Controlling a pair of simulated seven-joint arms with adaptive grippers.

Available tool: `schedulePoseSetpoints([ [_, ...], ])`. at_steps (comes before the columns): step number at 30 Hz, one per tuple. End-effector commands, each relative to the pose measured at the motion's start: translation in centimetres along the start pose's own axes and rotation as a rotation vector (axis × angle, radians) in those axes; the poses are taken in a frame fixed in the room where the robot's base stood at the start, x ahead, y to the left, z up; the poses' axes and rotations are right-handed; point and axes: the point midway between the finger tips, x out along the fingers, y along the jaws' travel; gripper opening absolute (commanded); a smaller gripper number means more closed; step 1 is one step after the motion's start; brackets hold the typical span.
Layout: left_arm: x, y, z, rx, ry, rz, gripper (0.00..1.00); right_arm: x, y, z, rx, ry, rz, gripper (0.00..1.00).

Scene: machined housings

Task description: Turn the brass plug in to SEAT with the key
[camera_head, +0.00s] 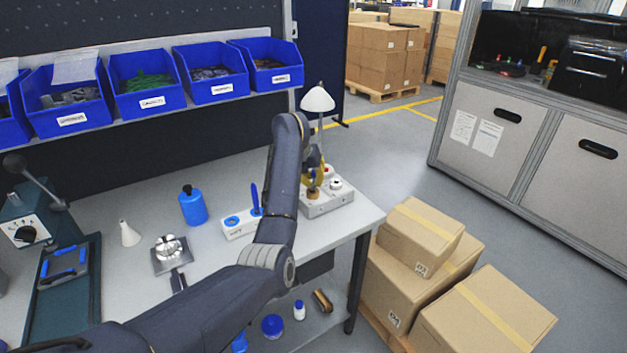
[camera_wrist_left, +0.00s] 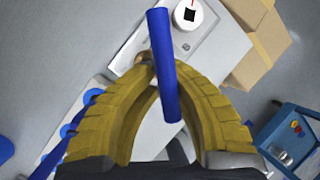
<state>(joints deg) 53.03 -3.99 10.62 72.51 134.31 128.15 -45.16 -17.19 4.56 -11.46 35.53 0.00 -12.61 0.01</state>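My left gripper (camera_wrist_left: 165,75) has curved yellow fingers that close in on a blue bar, the key's handle (camera_wrist_left: 163,60). The bar lies across the fingertips, and the key's lower end is hidden. In the head view the gripper (camera_head: 314,172) is over the left part of a light grey housing (camera_head: 328,206), largely hidden by my arm. A brass plug (camera_head: 313,191) shows on the housing just below the fingers. Part of it shows in the left wrist view (camera_wrist_left: 145,72) beside the bar. I cannot tell whether key and plug touch. My right gripper is not in view.
A white cap with a black square (camera_wrist_left: 188,14) sits on the housing. A white block (camera_head: 238,225) holding an upright blue rod (camera_head: 254,200) stands to the left. A blue bottle (camera_head: 193,206), white cone (camera_head: 130,234) and lamp (camera_head: 318,100) stand nearby. Cartons (camera_head: 420,235) are beyond the table edge.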

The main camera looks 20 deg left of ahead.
Motion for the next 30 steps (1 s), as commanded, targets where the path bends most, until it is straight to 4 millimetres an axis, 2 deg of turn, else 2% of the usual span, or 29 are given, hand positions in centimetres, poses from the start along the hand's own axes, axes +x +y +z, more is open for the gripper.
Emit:
schedulePoseSetpoints([
  [5,0.03,-0.13,-0.04,0.016,0.005,-0.009,0.0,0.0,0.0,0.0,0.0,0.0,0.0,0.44],
  [15,-0.01,-0.22,-0.01,0.207,0.046,-0.089,0.0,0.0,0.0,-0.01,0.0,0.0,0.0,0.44],
  [26,-0.05,-0.27,0.02,0.228,0.048,-0.098,0.0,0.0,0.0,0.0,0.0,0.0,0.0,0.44],
  [30,-0.08,-0.16,0.05,0.299,0.065,-0.128,0.0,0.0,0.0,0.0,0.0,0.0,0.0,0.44],
])
